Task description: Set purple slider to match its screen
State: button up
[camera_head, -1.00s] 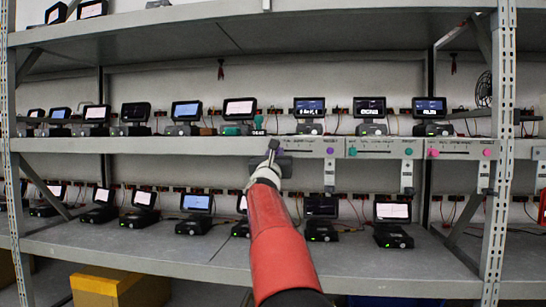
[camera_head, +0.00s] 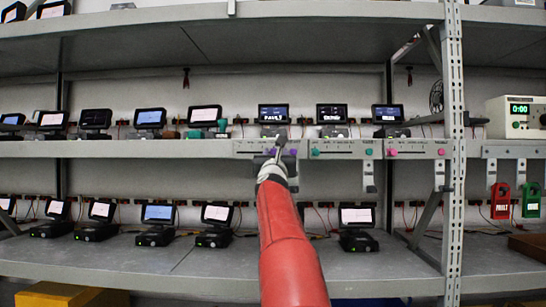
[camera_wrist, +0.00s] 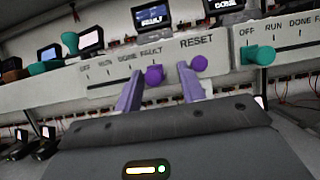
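In the wrist view the purple slider (camera_wrist: 154,75) sits at the right end of its slot, under the FAULT label. A round purple button (camera_wrist: 199,63) is to its right, under RESET. The screen (camera_wrist: 152,17) above the slider reads FAULT; it also shows in the head view (camera_head: 273,114). My gripper (camera_wrist: 160,92) is open and empty, pointing at the panel (camera_wrist: 105,76). In the wrist picture the slider appears between its fingers; I cannot tell whether they touch it. In the head view my gripper (camera_head: 279,148) covers part of the purple panel.
A teal-knobbed panel (camera_head: 342,149) and a pink-knobbed panel (camera_head: 416,149) continue right along the shelf edge. A DONE screen (camera_head: 332,114) stands right of the FAULT one. A perforated post (camera_head: 454,170) stands farther right. Lower-shelf devices sit below my arm.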

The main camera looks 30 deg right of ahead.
jog(key=shift+a, duration=0.15)
jog(key=b+v, duration=0.5)
jog(key=v, duration=0.2)
jog(key=shift+s+a+f, duration=0.15)
jog(key=shift+s+a, duration=0.05)
jog(key=shift+s, duration=0.05)
dwell(0.3)
